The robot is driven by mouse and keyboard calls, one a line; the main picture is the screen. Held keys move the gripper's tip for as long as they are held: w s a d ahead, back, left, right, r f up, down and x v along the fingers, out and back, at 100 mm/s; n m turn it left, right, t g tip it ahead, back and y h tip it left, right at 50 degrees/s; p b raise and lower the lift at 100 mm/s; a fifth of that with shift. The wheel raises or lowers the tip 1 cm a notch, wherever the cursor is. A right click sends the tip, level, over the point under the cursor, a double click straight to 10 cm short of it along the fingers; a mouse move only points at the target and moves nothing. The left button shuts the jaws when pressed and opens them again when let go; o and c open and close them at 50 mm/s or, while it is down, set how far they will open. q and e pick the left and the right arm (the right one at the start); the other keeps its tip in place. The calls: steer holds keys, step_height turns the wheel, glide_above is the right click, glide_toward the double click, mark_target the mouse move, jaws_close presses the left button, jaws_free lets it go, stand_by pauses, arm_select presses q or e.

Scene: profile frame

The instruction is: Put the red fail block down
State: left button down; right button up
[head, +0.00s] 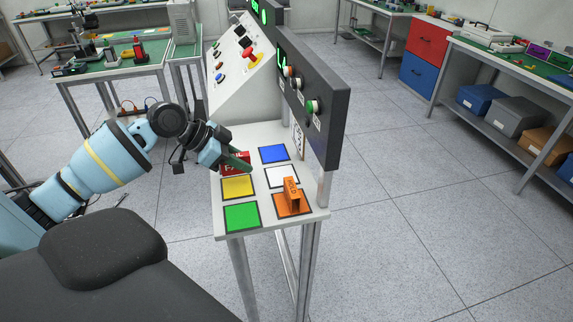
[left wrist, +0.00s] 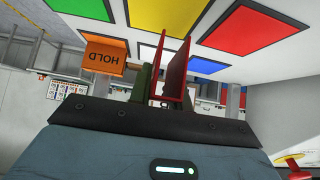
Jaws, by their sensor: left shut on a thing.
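The red fail block (head: 231,168) is in my left gripper (head: 240,160), whose green fingers are shut on it. In the head view it appears at the left side of the small white table (head: 262,135), behind the yellow square (head: 238,187). The left wrist view shows the red block (left wrist: 176,72) between the fingers, with the red square (left wrist: 250,30) visible to its right. The gap between block and tabletop is hard to judge. The orange HOLD block (head: 291,191) stands on the orange square (head: 303,209). My right gripper is not in view.
A blue square (head: 274,153), white square (head: 282,175) and green square (head: 242,216) are bare. A dark panel with buttons (head: 318,105) rises along the table's right side. A sloped console with a red knob (head: 251,56) stands behind.

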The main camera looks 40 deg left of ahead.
arm_select(q)
steer(key=w+d, duration=0.4)
steer(key=w, duration=0.1)
steer(key=w+d+p, duration=0.1)
steer(key=w+d, duration=0.1)
steer(key=shift+w+r, duration=0.15)
steer(key=shift+w+d, duration=0.2)
steer(key=shift+d, duration=0.05)
steer(key=shift+w, duration=0.1)
steer(key=f, duration=0.2)
steer(key=shift+w+d+f, duration=0.25)
steer(key=shift+d+f, duration=0.1)
steer(key=shift+f, duration=0.5)
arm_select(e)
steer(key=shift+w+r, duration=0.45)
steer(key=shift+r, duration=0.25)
arm_select(q)
steer(key=c, duration=1.3)
jaws_free()
steer(key=shift+f, duration=0.15)
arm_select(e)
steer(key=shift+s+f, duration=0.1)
